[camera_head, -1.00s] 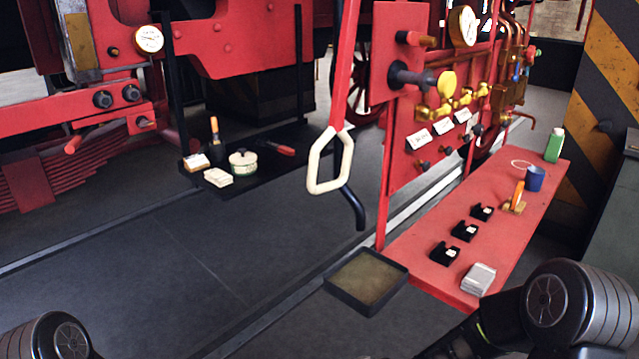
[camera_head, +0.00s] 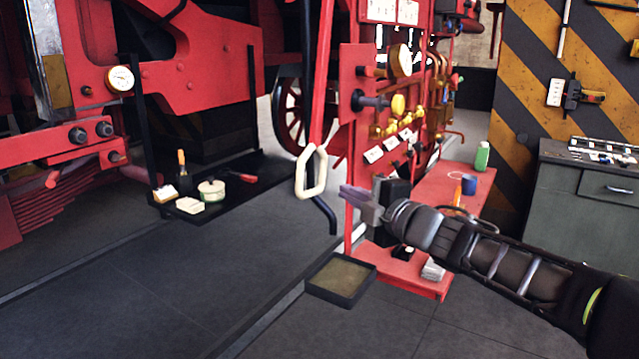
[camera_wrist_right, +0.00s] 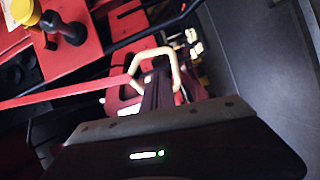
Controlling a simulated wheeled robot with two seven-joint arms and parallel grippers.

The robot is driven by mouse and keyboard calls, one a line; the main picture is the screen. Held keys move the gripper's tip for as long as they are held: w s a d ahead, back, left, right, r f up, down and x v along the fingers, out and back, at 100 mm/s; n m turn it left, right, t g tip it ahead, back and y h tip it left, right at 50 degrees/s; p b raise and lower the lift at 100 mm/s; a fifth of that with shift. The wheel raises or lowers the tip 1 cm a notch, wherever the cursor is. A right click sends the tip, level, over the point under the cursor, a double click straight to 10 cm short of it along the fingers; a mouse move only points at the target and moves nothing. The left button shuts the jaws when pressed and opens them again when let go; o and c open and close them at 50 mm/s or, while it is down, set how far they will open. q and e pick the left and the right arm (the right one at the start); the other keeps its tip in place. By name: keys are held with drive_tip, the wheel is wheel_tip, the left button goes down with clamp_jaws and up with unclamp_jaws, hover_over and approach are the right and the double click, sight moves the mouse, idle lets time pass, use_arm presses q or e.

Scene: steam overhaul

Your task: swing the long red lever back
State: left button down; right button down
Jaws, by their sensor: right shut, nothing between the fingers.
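The long red lever (camera_head: 323,75) hangs down beside the red valve panel, with a cream loop handle (camera_head: 299,174) at its lower end. My right gripper (camera_head: 345,191) is shut and empty, just right of the loop handle in the head view, pointing at it. I cannot tell the exact gap, but no contact shows. In the right wrist view the cream loop (camera_wrist_right: 138,62) lies beyond the fingertips (camera_wrist_right: 160,66), with the red bar (camera_wrist_right: 60,97) running off to the left. My left gripper is not in view.
The red panel (camera_head: 356,130) with gauges and brass valves stands right of the lever. A red bench (camera_head: 462,172) with a blue mug (camera_head: 469,182) lies under my right arm. A shallow tray (camera_head: 313,284) sits at its near end. A black shelf (camera_head: 240,190) with small items is at left.

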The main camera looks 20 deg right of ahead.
sight(322, 180)
drive_tip(key=x, duration=1)
idle(0.3)
